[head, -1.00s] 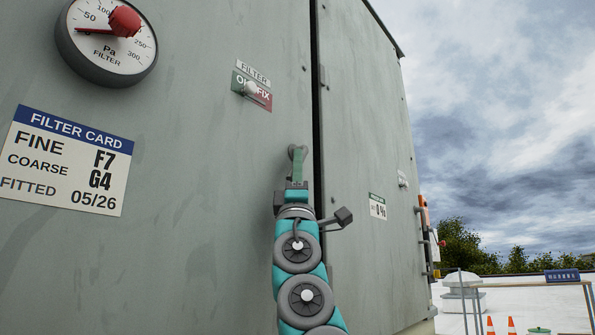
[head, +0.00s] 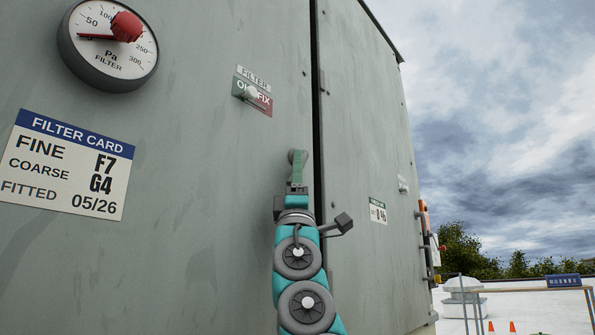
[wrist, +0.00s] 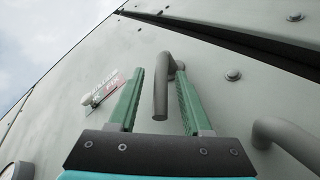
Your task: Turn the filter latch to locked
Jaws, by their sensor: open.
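A dark grey lever handle, seemingly the filter latch (wrist: 160,88), is mounted on the cabinet panel beside the door seam. In the wrist view it bends from its pivot and lies between the two green fingers, with a gap visible on either side. My gripper (wrist: 158,98) is open around it. In the head view my gripper (head: 298,168) is at the panel, and only the latch's round grey pivot end (head: 297,156) shows above the fingers. The rest is hidden. A FILTER sign (head: 254,94) with a green half and a red FIX half sits above, partly covered by a pale knob.
A round Pa gauge (head: 92,65) with a red part and a filter card (head: 65,165) are on the left of the panel. A second grey bent bar (wrist: 285,140) is at the right in the wrist view. Bolts (wrist: 232,75) dot the surface. Open roof lies right.

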